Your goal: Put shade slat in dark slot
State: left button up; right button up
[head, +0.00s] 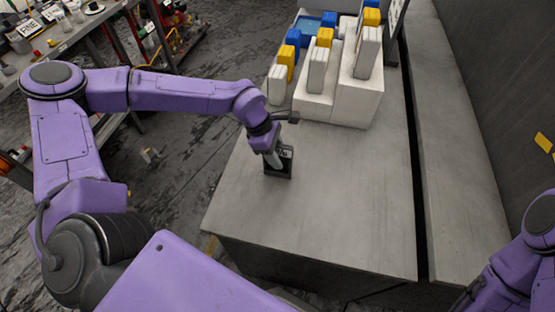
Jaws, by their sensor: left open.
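My left gripper (277,162) is open, low over the near left part of the grey bench top (345,190). A small dark upright piece shows right at its fingers; I cannot tell whether it is part of the gripper or a separate slat. Upright slat-like blocks in white (318,70), yellow (286,62) and blue (292,38) stand on and beside a pale stepped stand (350,103) at the back of the bench.
A long dark gap (412,150) runs between the bench and a grey ledge (455,150) by the wall at right. A dark panel (394,30) stands behind the stand. Cluttered shelving (85,28) is at upper left. The bench's near middle is clear.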

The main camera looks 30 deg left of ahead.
pick_arm(q)
grip_shut()
jog(key=shift+w+r, duration=0.1)
jog(key=shift+r, duration=0.5)
jog(key=s+r+b, duration=0.5)
jog(key=s+r, duration=0.7)
jog(key=s, duration=0.2)
jog(key=shift+d, duration=0.4)
